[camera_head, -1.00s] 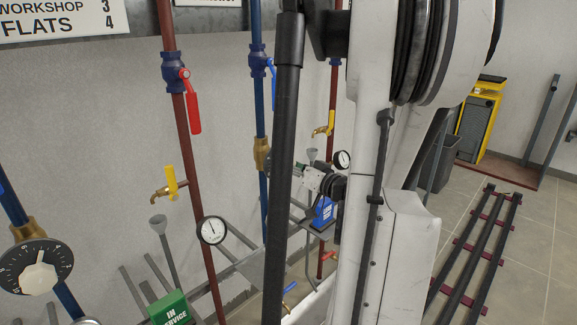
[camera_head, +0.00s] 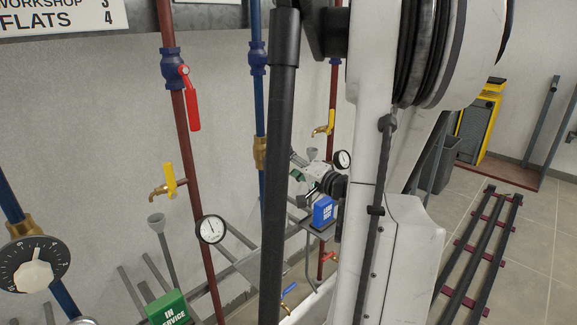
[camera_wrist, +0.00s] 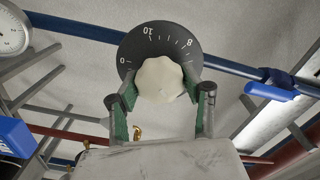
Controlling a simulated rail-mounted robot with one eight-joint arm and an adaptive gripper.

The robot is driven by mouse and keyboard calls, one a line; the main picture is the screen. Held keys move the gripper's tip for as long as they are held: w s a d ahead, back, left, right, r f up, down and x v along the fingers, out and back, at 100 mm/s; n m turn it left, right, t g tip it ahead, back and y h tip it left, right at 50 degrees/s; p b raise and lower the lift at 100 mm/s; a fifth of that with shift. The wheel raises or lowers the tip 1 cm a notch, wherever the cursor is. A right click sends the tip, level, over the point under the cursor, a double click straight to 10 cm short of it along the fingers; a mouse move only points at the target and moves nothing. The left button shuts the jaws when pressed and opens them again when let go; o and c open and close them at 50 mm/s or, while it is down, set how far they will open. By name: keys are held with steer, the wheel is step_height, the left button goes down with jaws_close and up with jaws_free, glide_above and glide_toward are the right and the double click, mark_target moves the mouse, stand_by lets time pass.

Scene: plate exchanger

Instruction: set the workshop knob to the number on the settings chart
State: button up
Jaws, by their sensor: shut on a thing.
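The settings chart (camera_head: 62,18) at the top left reads WORKSHOP 3 and FLATS 4. In the wrist view, a cream lobed knob (camera_wrist: 160,80) sits on a black dial (camera_wrist: 136,47) showing 0, 10 and 8. My gripper (camera_wrist: 159,98) is shut on this knob, its green-padded fingers on either side. Which number the knob points at cannot be told. In the head view, my gripper (camera_head: 297,167) is beside the blue pipe; the held knob is hidden behind my arm. Another black dial with a white knob (camera_head: 33,275) is at the far left, untouched.
Red-brown pipes (camera_head: 190,140) and a blue pipe (camera_head: 258,110) carry valves and taps. A gauge (camera_head: 211,229), a green IN SERVICE box (camera_head: 169,308) and a blue box (camera_head: 323,210) stand near my arm. A rail rack (camera_head: 480,245) lies on the floor at right.

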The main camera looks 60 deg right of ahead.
steer(key=m, duration=0.4)
steer(key=shift+f+m, duration=0.1)
steer(key=shift+m, duration=0.2)
steer(key=m, duration=0.4)
steer(key=shift+b, duration=0.4)
steer(key=shift+m, duration=0.4)
steer(key=o, duration=1.2)
steer(key=shift+s, duration=0.1)
steer(key=v, duration=1.2)
steer(key=shift+a, duration=0.1)
